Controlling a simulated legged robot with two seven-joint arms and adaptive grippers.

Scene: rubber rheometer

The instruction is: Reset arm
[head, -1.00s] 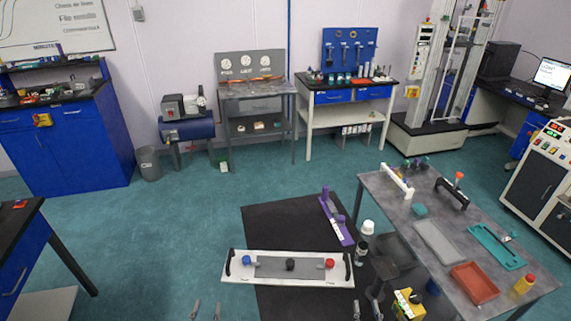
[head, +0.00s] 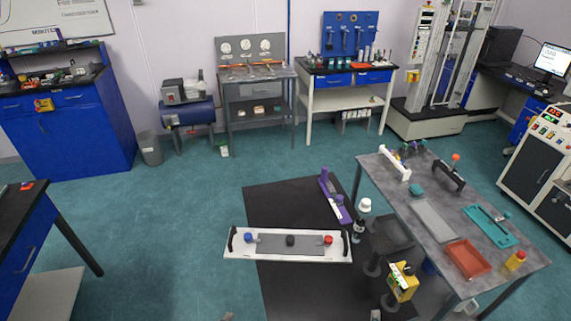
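My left gripper (head: 228,316) barely shows at the bottom edge; only a small grey tip is visible, so its opening is hidden. A grey tip at the bottom edge, right of centre, appears to be my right gripper (head: 375,315); its fingers are cut off. Nothing is seen held in either. A long white panel (head: 240,253) with black end handles and blue, black and red knobs lies ahead of both grippers, apart from them.
A purple stand (head: 333,198) and a white-capped bottle (head: 364,206) are behind the panel. A yellow device (head: 403,284) stands at the lower right. A grey table (head: 445,190) holds a red tray (head: 468,258). Teal floor (head: 150,240) is open at left.

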